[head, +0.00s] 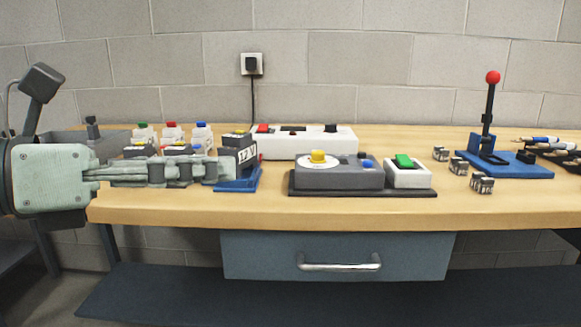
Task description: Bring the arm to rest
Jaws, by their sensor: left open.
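My left gripper (222,170) comes in from the left and points right, over the table's left front part. Its long grey fingers appear one behind the other from this side. It is open, and I see nothing held between the fingers. Its tips overlap a dark block with a white number label on a blue base (238,182); I cannot tell whether they touch. My right gripper is out of view.
Behind the fingers stand several small bottles with coloured caps (172,135). A white power strip (310,140), a grey device with a yellow knob (340,175), a green-switch box (408,175) and a red-knobbed lever press (490,130) stand on the wooden table (340,212). A drawer (340,245) hangs below.

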